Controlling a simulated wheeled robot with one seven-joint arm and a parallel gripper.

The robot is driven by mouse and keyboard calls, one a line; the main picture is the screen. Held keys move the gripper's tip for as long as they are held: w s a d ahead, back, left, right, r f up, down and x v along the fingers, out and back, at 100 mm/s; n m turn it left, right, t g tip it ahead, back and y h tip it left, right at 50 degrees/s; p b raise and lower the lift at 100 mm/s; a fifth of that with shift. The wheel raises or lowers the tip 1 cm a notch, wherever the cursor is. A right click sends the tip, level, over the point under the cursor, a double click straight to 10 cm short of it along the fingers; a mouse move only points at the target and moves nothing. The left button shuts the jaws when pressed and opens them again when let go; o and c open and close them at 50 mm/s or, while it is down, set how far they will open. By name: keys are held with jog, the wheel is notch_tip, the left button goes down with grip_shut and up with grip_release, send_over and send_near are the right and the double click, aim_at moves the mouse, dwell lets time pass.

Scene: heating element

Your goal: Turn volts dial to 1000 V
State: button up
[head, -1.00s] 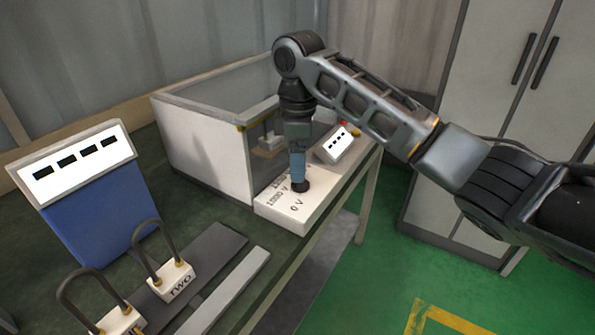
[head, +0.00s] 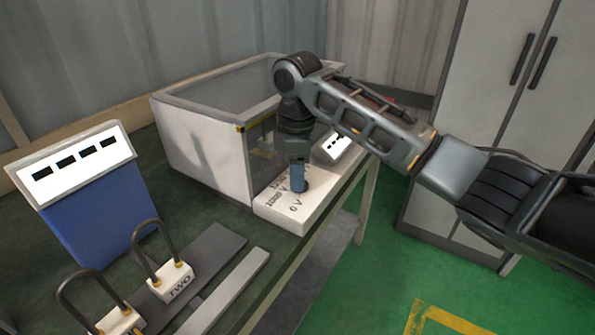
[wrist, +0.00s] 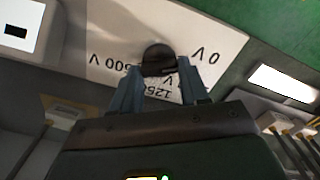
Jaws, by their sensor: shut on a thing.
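The volts dial is a dark round knob (wrist: 158,58) on a white panel (wrist: 215,40) with voltage markings. In the wrist view the knob sits between the tips of my gripper (wrist: 155,72), whose two blue-grey fingers are shut on it. The marking "0 V" is to the right of the knob, and partly covered markings lie left of it and below it. In the head view my gripper (head: 298,184) points down onto the white panel (head: 300,217) and hides most of the knob. I cannot tell which value the knob points to.
An open-topped glass and white box (head: 205,150) stands directly behind the panel. A small display unit (head: 331,147) is by the panel's far end. A blue meter (head: 100,220) and weights with looped handles, one marked TWO (head: 172,279), are at left. Green floor lies right.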

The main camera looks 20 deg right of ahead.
jog(key=c, duration=0.3)
jog(key=shift+r+m+p, duration=0.1)
jog(key=shift+m+p, duration=0.2)
jog(key=shift+p, duration=0.65)
jog(key=m+p, duration=0.3)
jog(key=p, duration=0.1)
jog(key=shift+r, duration=0.2)
jog(key=m+p, duration=0.4)
jog(key=shift+f, duration=0.1)
jog(key=shift+w+d+f+m+p, duration=0.1)
jog(key=shift+m+p, duration=0.85)
jog(key=shift+m, duration=0.1)
jog(key=shift+d+f+m+p, duration=0.1)
jog(key=shift+m+p, duration=0.85)
jog(key=shift+m, duration=0.1)
